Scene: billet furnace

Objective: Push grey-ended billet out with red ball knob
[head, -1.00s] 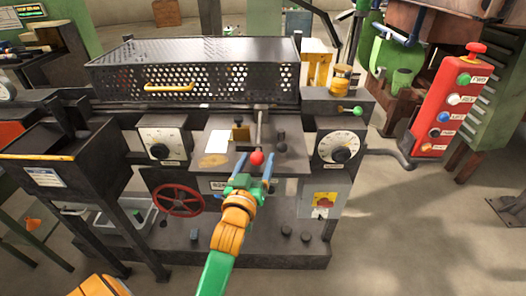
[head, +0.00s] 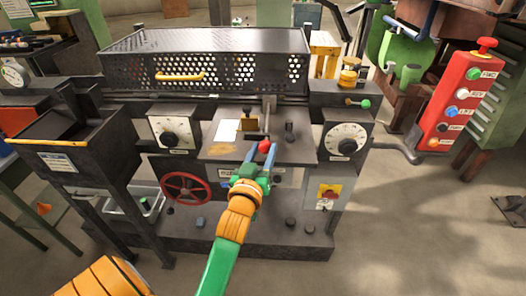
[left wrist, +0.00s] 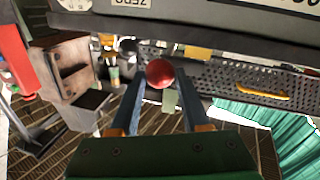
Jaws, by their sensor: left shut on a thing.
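The red ball knob (head: 265,146) sits at the front of the machine's central plate, at the end of an upright grey lever (head: 268,108). My left gripper (head: 261,156) reaches it from the front, its two blue fingers shut on the knob. In the left wrist view the red ball knob (left wrist: 160,73) lies between the fingertips of my left gripper (left wrist: 160,85). The grey-ended billet cannot be made out in either view. My right gripper is not in view.
A perforated black guard with a yellow handle (head: 180,77) covers the machine's back. A red handwheel (head: 186,188) is at lower left, and a white dial (head: 346,142) is right of the knob. A red button pendant (head: 464,100) stands at far right.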

